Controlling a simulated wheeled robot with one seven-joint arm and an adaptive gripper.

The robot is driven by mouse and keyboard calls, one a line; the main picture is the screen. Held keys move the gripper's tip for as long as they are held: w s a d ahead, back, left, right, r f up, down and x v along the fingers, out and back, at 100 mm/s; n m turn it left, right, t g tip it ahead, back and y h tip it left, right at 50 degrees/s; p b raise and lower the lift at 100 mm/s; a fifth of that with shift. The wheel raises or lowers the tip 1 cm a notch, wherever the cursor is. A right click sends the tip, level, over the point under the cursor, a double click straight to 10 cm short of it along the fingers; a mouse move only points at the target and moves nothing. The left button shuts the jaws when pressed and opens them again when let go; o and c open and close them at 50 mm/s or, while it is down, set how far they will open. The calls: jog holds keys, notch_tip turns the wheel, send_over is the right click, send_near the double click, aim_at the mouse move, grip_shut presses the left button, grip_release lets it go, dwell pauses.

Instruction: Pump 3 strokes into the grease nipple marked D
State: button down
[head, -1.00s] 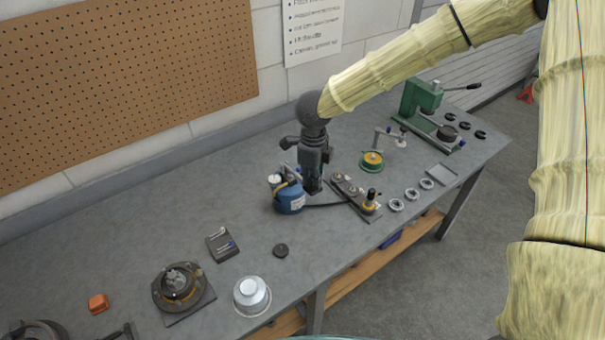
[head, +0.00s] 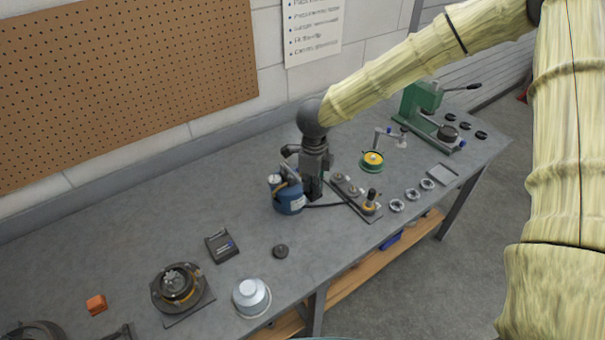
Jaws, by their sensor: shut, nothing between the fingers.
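A blue grease pump (head: 289,200) with a light cap stands on the bench near its middle. A dark hose (head: 325,206) runs from it to the right, to a dark plate (head: 350,193) bearing several nipples. A brass-and-black coupler (head: 370,203) stands upright at the plate's near end. The letters by the nipples are too small to read, so I cannot tell which is D. My gripper (head: 313,196) points down just right of the pump, shut and empty. It hides part of the pump's right side; I cannot tell whether it touches the pump's lever.
Several metal rings (head: 412,194) lie right of the plate. A green-and-yellow round piece (head: 371,161) and a green press (head: 420,105) stand behind. The back left bench is clear.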

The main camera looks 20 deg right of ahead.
jog(key=shift+f, duration=0.15)
jog(key=shift+f+b, duration=0.35)
jog(key=shift+f, duration=0.65)
jog(key=r+p, duration=0.5)
jog(key=shift+w+r, duration=0.1)
jog(key=shift+w, duration=0.1)
notch_tip(320, 180, up, 7)
jog(key=shift+w+a, duration=0.2)
jog(key=shift+w, duration=0.05)
dwell(0.3)
dwell(0.7)
